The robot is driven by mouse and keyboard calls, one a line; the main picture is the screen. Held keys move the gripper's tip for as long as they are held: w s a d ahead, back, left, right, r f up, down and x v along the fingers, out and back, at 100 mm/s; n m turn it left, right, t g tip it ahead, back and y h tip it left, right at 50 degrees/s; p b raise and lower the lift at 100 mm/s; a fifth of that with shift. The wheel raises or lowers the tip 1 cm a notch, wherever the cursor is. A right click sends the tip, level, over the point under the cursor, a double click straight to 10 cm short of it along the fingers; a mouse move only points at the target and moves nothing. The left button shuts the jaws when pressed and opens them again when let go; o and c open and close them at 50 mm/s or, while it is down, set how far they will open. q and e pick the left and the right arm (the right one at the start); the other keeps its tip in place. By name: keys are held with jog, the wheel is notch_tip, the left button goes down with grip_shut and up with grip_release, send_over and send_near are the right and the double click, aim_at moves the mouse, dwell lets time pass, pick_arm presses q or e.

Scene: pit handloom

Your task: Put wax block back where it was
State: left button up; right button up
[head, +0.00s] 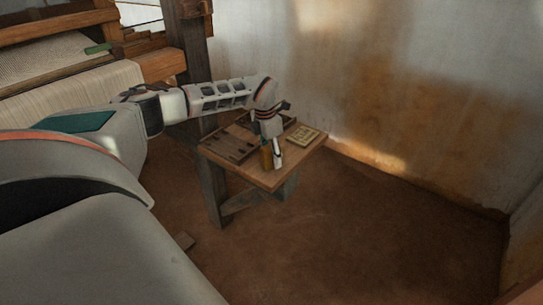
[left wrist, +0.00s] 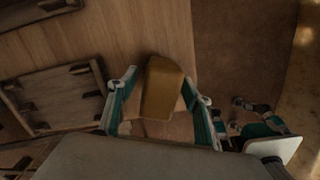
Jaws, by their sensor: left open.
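The wax block (head: 266,158) is a small amber-brown block near the front edge of a small wooden table (head: 273,183). It also shows in the left wrist view (left wrist: 162,88), between the two fingers. My left gripper (head: 272,157) points down over the table at the block. Its fingers stand apart on either side of the block, with visible gaps, so it is open. The fingers partly hide the block in the head view. I cannot tell exactly how the block's bottom meets the table.
A dark compartmented wooden tray (head: 232,146) lies on the table's left side. A pale yellowish slab (head: 303,135) lies at its back right. The loom (head: 62,58) stands at the left. The floor (head: 350,235) to the right of the table is clear, up to the plaster wall.

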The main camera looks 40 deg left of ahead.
pick_arm(q)
jog(key=r, duration=0.4)
jog(key=s+r, duration=0.1)
jog(key=r, duration=0.6)
jog(key=shift+s+a+r, duration=0.15)
jog(key=shift+a+r, duration=0.05)
jog(key=shift+r, duration=0.1)
